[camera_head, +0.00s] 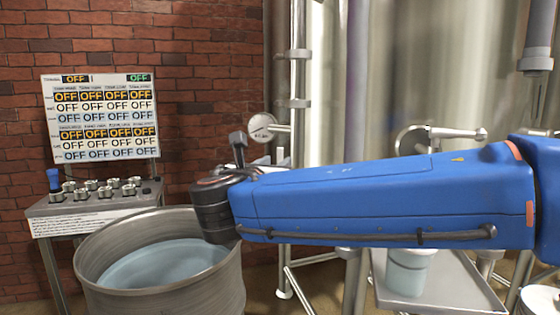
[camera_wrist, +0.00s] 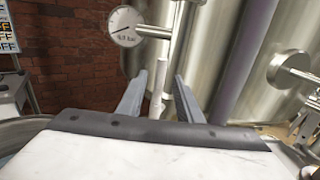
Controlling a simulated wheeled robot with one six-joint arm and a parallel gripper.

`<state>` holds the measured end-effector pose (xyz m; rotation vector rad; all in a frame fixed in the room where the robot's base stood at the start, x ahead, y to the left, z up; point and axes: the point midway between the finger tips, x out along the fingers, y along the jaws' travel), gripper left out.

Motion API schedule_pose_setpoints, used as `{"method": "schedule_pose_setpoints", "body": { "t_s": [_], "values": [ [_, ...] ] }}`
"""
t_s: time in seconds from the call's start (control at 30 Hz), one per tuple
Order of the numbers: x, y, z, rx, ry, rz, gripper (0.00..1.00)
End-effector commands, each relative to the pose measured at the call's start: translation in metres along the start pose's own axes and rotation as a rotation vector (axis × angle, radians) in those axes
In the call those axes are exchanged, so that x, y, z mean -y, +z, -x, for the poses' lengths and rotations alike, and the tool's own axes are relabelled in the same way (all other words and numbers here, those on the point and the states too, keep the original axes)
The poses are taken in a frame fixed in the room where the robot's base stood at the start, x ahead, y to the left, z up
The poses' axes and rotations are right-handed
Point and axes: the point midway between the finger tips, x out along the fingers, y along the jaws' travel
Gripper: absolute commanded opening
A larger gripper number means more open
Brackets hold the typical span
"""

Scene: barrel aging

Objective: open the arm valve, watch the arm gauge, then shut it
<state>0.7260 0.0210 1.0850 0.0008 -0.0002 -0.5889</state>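The arm gauge (camera_wrist: 123,27) is a round white dial on a metal stub at the top of the wrist view. A pale upright lever (camera_wrist: 158,92), which looks like the arm valve's handle, stands just below the gauge's pipe. My gripper (camera_wrist: 158,76) is open, with one grey finger on each side of the lever and a visible gap to both. In the head view my blue arm hides most of the valve.
A steel tub (camera_head: 170,285) of bluish liquid stands at the lower left. Behind it are a switch panel (camera_head: 100,205) and an OFF board (camera_head: 100,118) on the brick wall. Large steel tanks (camera_head: 425,70) fill the right. A bucket (camera_head: 408,278) sits on a metal stand.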

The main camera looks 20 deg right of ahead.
Motion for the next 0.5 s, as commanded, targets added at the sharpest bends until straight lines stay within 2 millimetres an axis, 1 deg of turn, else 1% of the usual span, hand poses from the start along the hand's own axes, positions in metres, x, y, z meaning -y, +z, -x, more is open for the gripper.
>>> {"method": "schedule_pose_setpoints", "body": {
  "t_s": [0.03, 0.2, 0.4, 0.5],
  "values": [
    [0.001, 0.0, -0.006, 0.0, -0.004, 0.0, 0.33],
    [0.001, 0.0, -0.023, 0.0, -0.003, 0.0, 0.33],
    [0.0, -0.001, -0.037, -0.001, -0.002, 0.0, 0.33],
    [0.0, 0.0, -0.041, 0.0, -0.001, 0.0, 0.33]
  ]
}}
